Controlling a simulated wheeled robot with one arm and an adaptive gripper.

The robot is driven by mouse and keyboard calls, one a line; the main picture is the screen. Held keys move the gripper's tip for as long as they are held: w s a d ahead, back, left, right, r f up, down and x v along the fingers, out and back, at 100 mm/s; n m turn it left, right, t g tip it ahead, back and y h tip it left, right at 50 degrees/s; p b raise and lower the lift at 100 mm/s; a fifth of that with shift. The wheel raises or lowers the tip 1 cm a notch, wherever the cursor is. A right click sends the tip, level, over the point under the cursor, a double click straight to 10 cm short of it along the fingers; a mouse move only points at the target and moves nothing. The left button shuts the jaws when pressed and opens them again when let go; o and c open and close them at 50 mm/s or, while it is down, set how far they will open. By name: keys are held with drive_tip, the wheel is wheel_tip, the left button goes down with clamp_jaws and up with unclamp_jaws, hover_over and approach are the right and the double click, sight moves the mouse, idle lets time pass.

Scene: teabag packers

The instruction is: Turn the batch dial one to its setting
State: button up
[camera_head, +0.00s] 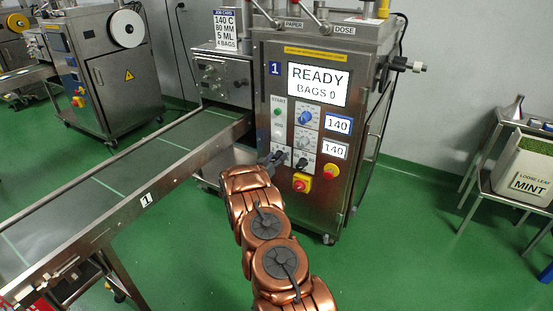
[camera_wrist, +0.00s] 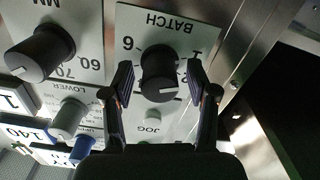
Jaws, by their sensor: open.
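The batch dial (camera_wrist: 158,72) is a black knob with a white pointer mark, on a white plate lettered BATCH, upside down in the wrist view. A 6 shows beside it; the setting under its pointer cannot be read for certain. My gripper (camera_wrist: 159,80) is open, with one finger on each side of the dial. Whether the fingers touch it I cannot tell. In the head view my gripper (camera_head: 272,158) is at the lower left of the machine's panel and hides the batch dial. The job card (camera_head: 226,30) reads 140 C, 80 MM, 5 ML, 4 BAGS.
The black MM dial (camera_wrist: 40,53) and a grey jog button (camera_wrist: 152,115) are close by. The display (camera_head: 318,86) reads READY, BAGS 0. A red emergency button (camera_head: 301,183) is right of my gripper. The conveyor (camera_head: 120,195) runs along the left.

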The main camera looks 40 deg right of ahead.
clamp_jaws()
idle(0.6)
